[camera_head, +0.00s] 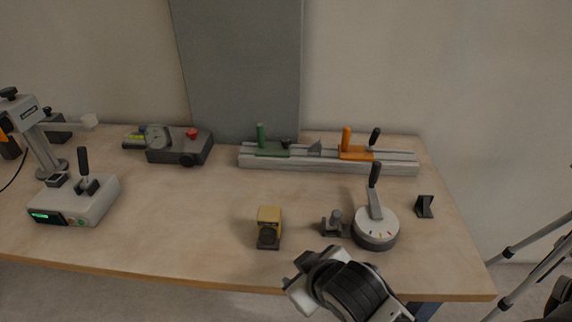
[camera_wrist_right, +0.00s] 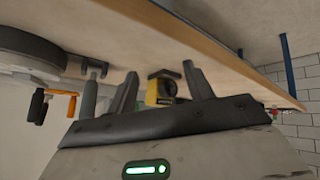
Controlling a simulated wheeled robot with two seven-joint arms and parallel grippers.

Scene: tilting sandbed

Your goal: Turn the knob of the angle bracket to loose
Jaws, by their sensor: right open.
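A small dark bracket with an upright grey knob (camera_head: 334,220) stands near the front right of the table, just left of the round dial; I take it to be the angle bracket. In the right wrist view a grey upright post (camera_wrist_right: 90,96), likely its knob, shows left of the fingers. Its loose or tight setting cannot be read. My right gripper (camera_wrist_right: 160,72) is open and empty, its fingers apart. In the head view my right wrist is at the table's front edge, below the bracket. My left gripper is not in view.
A round dial with a black lever (camera_head: 376,232) stands close right of the bracket. A yellow block (camera_head: 269,216) is to its left, and a small black wedge (camera_head: 425,206) to the right. A grey rail (camera_head: 330,166) with green and orange clamps lies behind.

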